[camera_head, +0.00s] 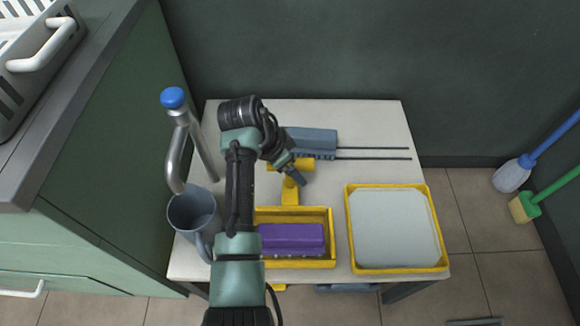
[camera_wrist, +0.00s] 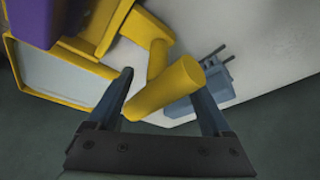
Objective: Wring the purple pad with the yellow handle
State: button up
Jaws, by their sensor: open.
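The purple pad (camera_head: 290,237) lies in a yellow tray-like frame (camera_head: 333,238) on the white table; a corner of the pad (camera_wrist: 30,20) shows at the top left of the wrist view. The yellow handle (camera_head: 290,192) rises just behind that frame, partly hidden by my gripper (camera_head: 297,180). In the wrist view my gripper (camera_wrist: 164,78) is open, and the round yellow handle bar (camera_wrist: 163,90) shows between its two fingers. The fingers do not appear closed on it; whether either one touches it I cannot tell.
A yellow-rimmed tray with a pale inside (camera_head: 441,235) stands right of the press. A blue-grey block with two rods (camera_head: 313,138) lies behind. A grey mug (camera_head: 195,212) and a bent metal pipe with a blue cap (camera_head: 178,145) are on the left. Brushes (camera_head: 514,174) lean at far right.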

grip_shut()
dwell(0.4)
